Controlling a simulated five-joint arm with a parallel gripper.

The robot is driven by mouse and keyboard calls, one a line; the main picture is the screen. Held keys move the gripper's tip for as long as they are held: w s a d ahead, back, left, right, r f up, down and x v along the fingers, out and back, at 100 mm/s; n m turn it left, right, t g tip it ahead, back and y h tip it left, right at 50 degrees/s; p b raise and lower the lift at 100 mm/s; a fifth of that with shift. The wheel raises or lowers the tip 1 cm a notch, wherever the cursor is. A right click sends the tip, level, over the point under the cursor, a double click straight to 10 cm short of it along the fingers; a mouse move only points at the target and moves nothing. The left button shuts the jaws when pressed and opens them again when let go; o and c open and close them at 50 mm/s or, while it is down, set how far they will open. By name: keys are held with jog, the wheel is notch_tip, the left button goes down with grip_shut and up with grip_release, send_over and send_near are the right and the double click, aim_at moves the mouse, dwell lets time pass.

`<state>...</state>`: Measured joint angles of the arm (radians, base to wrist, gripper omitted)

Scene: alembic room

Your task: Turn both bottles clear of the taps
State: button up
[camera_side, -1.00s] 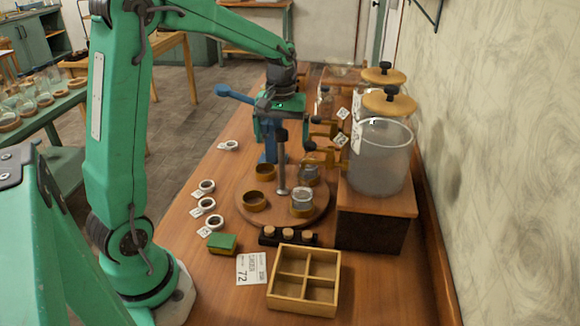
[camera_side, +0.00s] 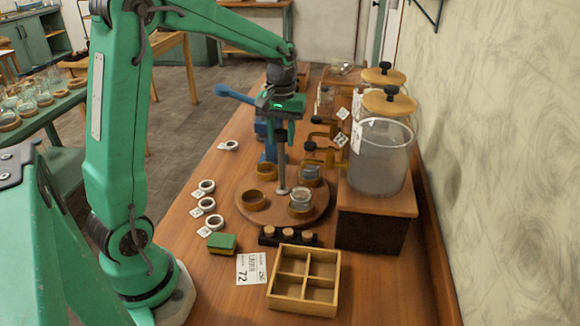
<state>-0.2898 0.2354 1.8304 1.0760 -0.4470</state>
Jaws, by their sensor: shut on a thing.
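A round wooden turntable (camera_side: 275,215) stands on the bench with a grey upright post (camera_side: 281,165) at its middle. Two small glass bottles stand on its right side in cork rings: a near bottle (camera_side: 301,201) and a rear bottle (camera_side: 310,173). The brass near tap (camera_side: 325,156) reaches left, and its spout shows just above the rear bottle. A far tap (camera_side: 321,131) sits behind it. My gripper (camera_side: 281,132) points down and is shut on the dark top of the post. Its fingers partly hide that top.
Two empty rings (camera_side: 254,200) sit on the turntable's left. A divided tray (camera_side: 303,280) lies in front.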

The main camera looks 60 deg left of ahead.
jog(key=m, duration=0.5)
jog(key=shift+m, duration=0.5)
jog(key=m, duration=0.4)
jog(key=shift+m, duration=0.7)
jog(key=m, duration=0.3)
jog(key=shift+m, duration=1.5)
